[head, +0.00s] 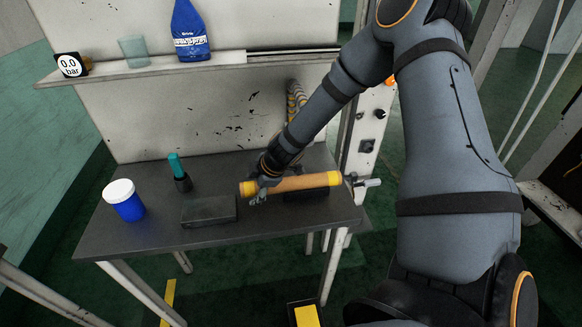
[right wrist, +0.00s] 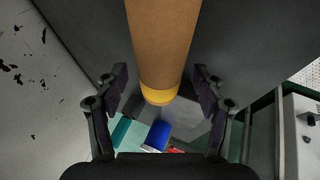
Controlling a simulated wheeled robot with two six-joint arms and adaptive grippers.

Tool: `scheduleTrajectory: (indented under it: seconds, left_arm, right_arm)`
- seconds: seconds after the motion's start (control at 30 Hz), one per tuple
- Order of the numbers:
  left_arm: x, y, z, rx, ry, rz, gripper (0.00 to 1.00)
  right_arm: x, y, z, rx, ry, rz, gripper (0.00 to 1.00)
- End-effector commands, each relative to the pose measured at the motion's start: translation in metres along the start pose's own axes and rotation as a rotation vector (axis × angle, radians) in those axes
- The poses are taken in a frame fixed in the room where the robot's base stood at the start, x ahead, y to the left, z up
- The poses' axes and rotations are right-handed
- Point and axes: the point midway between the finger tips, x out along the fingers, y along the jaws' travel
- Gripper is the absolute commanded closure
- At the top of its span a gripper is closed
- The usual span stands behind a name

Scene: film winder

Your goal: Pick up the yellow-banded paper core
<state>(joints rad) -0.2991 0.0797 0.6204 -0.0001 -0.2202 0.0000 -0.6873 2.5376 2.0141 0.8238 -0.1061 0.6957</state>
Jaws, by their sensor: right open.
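The yellow-banded paper core (head: 295,184) is a brown tube with a yellow band at each end. In the head view it lies level, with a dark support partly visible beneath its right part. My right gripper (head: 262,190) is at its left end. In the right wrist view the core (right wrist: 165,40) runs between the two open fingers of my right gripper (right wrist: 162,84), with a gap on each side. One yellow band (right wrist: 158,94) shows between the fingers there. My left gripper is not in view.
A dark grey table (head: 160,235) carries a blue jar with a white lid (head: 125,200), a teal-topped tool in a holder (head: 179,172) and a grey block (head: 208,210). A shelf (head: 140,72) behind holds a blue bottle (head: 190,32), a cup (head: 134,51) and a gauge (head: 70,66).

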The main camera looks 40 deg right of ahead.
Motion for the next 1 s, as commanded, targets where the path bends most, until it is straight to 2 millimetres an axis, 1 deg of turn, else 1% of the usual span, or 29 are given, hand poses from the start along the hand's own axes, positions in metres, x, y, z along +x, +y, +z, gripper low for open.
scheduleTrajectory:
  seconds: [0.03,0.23,0.27,0.7,0.9,1.0]
  left_arm:
    - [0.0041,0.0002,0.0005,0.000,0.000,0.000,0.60]
    - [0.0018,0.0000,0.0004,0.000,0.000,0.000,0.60]
    - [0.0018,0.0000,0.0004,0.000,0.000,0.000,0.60]
    - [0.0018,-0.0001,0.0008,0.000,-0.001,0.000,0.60]
    - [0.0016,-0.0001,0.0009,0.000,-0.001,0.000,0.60]
    - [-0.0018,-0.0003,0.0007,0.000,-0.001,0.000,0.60]
  right_arm:
    - [0.0038,-0.0005,0.0005,-0.002,-0.001,0.000,0.31]
    - [0.0019,0.0004,-0.0006,0.000,0.000,0.000,0.31]
    - [0.0019,0.0004,-0.0006,0.000,0.000,0.000,0.32]
    - [0.0020,0.0002,-0.0005,0.000,0.000,-0.001,0.92]
    - [0.0017,0.0004,-0.0006,0.000,0.000,0.000,0.93]
    - [-0.0014,0.0019,-0.0019,0.000,0.000,0.000,0.93]
